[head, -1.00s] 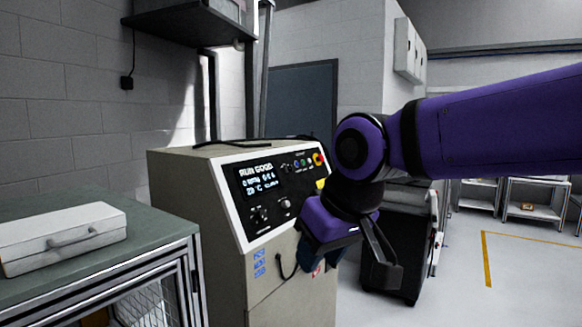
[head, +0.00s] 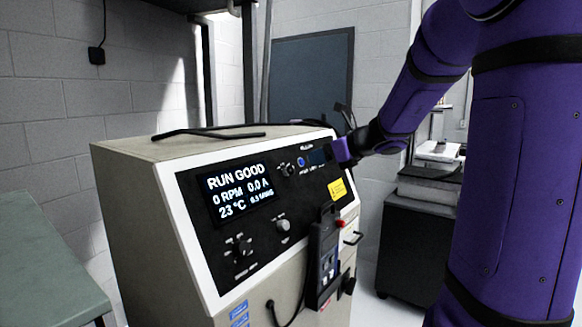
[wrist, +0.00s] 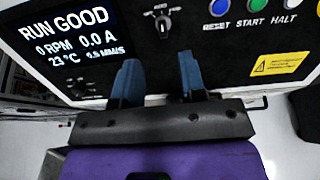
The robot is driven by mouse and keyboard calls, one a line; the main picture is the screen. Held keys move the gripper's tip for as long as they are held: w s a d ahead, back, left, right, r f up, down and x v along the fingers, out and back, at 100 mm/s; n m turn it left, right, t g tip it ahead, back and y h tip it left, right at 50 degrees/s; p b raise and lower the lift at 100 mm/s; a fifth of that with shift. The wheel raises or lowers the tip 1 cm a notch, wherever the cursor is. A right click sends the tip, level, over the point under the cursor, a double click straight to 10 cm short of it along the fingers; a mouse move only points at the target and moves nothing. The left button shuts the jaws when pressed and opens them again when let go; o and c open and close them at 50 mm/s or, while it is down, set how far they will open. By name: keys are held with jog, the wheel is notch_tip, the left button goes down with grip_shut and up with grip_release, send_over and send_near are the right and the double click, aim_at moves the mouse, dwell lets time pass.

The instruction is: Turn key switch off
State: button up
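A key switch (wrist: 163,22) sits on the black sloped panel of the cabinet, straight ahead of my fingers in the wrist view. It also shows in the head view (head: 285,170), right of the lit display. A small label stands above it; its exact turn position is hard to read. My gripper (wrist: 160,76) is open and empty, its two blue fingers apart on either side of the switch's line. A gap remains between fingertips and switch. In the head view my gripper (head: 318,157) is at the panel's upper right, partly covering the buttons.
The display (head: 238,190) reads RUN GOOD, 0 RPM. RESET (wrist: 219,7), START (wrist: 257,7) and HALT buttons lie right of the switch. A handheld unit (head: 324,255) hangs on the cabinet front. A grey knob (head: 282,226) and a yellow warning label (head: 337,189) are lower.

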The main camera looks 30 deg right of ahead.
aim_at(289, 171)
jog(key=x, duration=1)
jog(key=shift+w+f, duration=0.1)
jog(key=shift+w, duration=0.2)
jog(key=shift+c, duration=0.2)
jog(key=c, duration=0.6)
